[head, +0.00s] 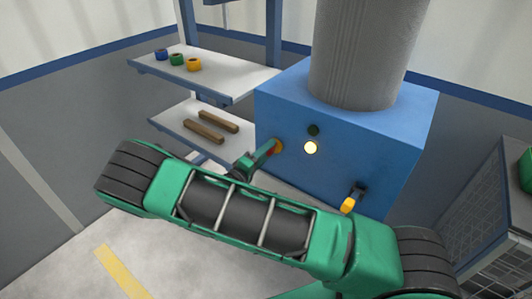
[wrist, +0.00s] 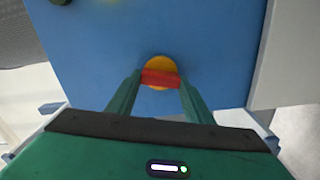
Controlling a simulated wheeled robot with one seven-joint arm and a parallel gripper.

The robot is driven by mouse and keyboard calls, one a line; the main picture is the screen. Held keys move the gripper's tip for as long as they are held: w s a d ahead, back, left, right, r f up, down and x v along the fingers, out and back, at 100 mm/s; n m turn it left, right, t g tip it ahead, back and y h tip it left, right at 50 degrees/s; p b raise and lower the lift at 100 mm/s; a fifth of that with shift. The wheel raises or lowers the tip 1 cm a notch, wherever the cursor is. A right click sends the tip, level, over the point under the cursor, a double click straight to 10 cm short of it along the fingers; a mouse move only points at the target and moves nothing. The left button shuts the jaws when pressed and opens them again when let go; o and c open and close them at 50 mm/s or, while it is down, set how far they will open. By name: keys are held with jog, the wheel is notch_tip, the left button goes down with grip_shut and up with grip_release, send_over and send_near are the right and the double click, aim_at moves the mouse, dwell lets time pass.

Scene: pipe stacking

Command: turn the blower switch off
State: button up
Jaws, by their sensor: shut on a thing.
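The blower switch is a red handle (wrist: 160,77) on a round yellow disc (wrist: 159,62), set in the face of the blue box (head: 345,175). In the wrist view the red handle lies nearly level, between the two green fingers of my gripper (wrist: 158,86), which is shut on it. In the head view my gripper (head: 268,152) reaches the yellow disc (head: 279,146) on the left of the box face and hides most of the handle. A lit pale-yellow lamp (head: 311,148) sits right of the disc, with a dark green lamp (head: 313,130) above it.
A thick grey pipe (head: 365,50) stands on the box. A yellow-and-black part (head: 349,203) sticks out low on its face. Left are shelves with three coloured rings (head: 177,59) and two brown bars (head: 212,122). A wire-mesh crate (head: 485,215) stands at right.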

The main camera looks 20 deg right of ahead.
jog(key=shift+w+a+f+n, duration=0.1)
jog(key=shift+a+n, duration=0.05)
jog(key=shift+n, duration=0.55)
jog(key=shift+w+a+n, duration=0.1)
jog(key=shift+n, duration=0.6)
jog(key=o, duration=1.1)
jog(key=shift+f, duration=0.1)
jog(key=shift+c, duration=0.2)
jog(key=shift+s+d, duration=0.1)
jog(key=v, duration=1)
jog(key=shift+s+a, duration=0.25)
jog(key=shift+a, duration=0.05)
